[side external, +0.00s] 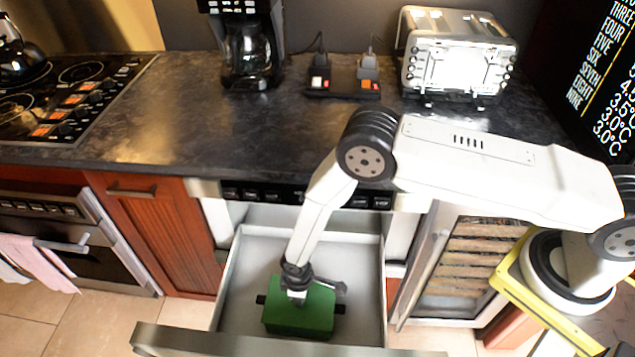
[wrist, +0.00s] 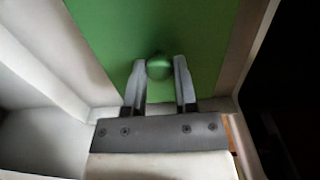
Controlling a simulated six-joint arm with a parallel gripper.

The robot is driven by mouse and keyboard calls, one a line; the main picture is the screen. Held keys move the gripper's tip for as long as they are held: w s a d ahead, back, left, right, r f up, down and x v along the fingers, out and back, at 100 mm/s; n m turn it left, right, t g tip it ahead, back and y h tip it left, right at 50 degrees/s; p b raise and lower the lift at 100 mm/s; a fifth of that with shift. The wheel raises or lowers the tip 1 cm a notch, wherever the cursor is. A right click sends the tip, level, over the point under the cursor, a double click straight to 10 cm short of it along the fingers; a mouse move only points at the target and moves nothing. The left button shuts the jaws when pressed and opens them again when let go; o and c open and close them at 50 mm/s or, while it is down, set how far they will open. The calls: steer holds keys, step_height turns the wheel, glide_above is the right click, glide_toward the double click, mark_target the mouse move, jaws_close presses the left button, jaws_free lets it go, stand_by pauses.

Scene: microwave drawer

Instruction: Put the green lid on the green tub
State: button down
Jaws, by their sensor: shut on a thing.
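The green lid (wrist: 112,28) is a flat green panel with a round green knob (wrist: 159,67). My gripper (wrist: 158,70) is shut on this knob, one finger on each side. In the side external view my gripper (side external: 297,293) points down into the open drawer, over the green tub (side external: 297,325). Black handles (side external: 340,309) stick out on its two sides. Lid and tub show there as one green block, partly covered by my gripper. I cannot tell whether the lid touches the rim all round.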

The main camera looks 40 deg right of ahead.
stand_by(0.8)
jaws_free()
stand_by(0.5)
steer(key=shift+r, duration=3.5)
